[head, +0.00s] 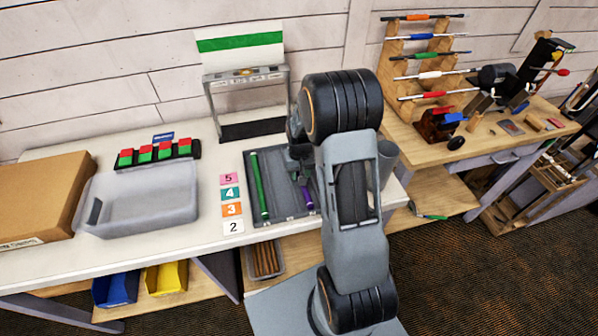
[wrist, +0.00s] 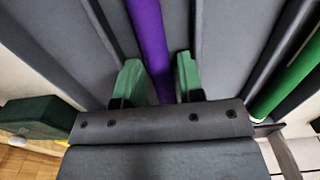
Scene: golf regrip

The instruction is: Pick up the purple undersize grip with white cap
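The purple grip (head: 307,198) lies in the right part of a grey slotted tray (head: 286,222), and my arm hides part of it in the head view. In the wrist view the purple grip (wrist: 150,40) runs lengthwise down between my gripper's two green fingertips (wrist: 159,82). The fingers stand apart, one on each side of the grip, with no clear sign of being closed on it. I cannot tell whether they are level with it or above it. Its white cap is not visible. In the head view my gripper (head: 300,165) is over the tray, partly hidden by my arm.
A green grip (head: 260,185) lies in the tray's left part and at the right of the wrist view (wrist: 292,78). Numbered cards (head: 231,194) lie left of the tray. A clear bin (head: 140,203) and a framed stand (head: 248,100) are also on the bench.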

